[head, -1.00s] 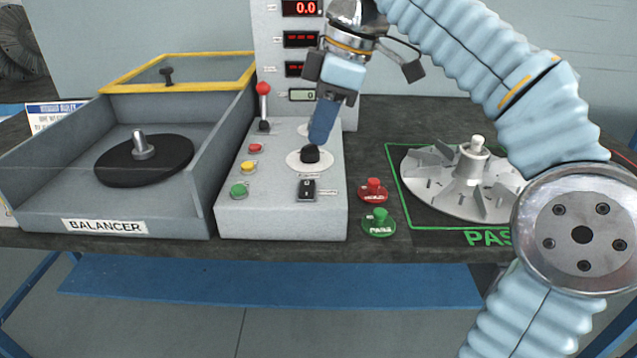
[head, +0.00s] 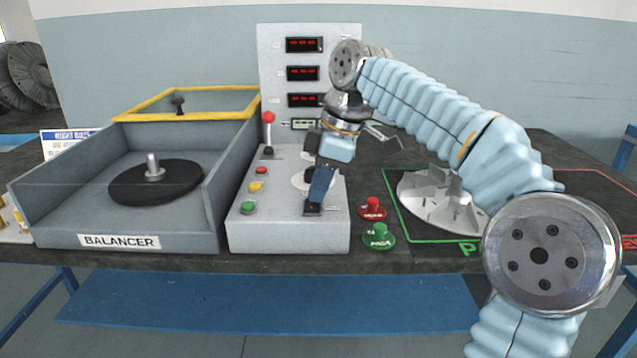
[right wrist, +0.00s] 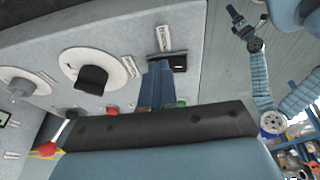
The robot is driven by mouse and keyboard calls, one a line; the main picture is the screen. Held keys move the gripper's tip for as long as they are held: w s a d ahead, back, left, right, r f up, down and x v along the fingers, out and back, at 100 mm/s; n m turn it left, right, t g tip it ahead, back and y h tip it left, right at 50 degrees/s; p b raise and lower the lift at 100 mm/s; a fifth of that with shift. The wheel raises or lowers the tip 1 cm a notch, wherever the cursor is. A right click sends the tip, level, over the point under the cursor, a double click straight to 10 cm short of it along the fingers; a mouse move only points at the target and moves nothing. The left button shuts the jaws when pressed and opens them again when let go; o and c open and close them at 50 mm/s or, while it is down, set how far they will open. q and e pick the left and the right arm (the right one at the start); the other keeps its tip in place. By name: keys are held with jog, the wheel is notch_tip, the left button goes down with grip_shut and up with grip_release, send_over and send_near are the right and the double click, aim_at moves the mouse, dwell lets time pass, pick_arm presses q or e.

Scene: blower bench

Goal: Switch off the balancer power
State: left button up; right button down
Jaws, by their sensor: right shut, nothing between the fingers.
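The grey balancer control box (head: 288,238) carries a black rocker switch (head: 313,210) low on its top face, partly hidden by my fingers. My right gripper (head: 316,200) is shut and empty, its blue fingertips pointing down at the switch. In the right wrist view the fingertips (right wrist: 157,72) overlap the left part of the dark switch (right wrist: 180,62); I cannot tell whether they press it or which way it is set. The balancer (head: 60,228) stands left of the box. A distant arm end, likely my left gripper (right wrist: 238,16), is too small to read.
A black knob (right wrist: 92,79) on a white dial sits beside the switch. Red, yellow and green buttons (head: 248,207) and a red-topped lever (head: 268,118) are on the box. Red (head: 372,209) and green (head: 379,237) pushbuttons and a bladed impeller (head: 425,195) lie to the right.

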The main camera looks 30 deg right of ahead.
jog(key=shift+w+f, duration=0.25)
jog(key=shift+w, duration=0.05)
jog(key=shift+s, duration=0.25)
jog(key=shift+s+a, duration=0.2)
jog(key=shift+s, duration=0.05)
jog(key=shift+s+a, duration=0.2)
jog(key=shift+s, duration=0.15)
jog(key=shift+r, duration=0.1)
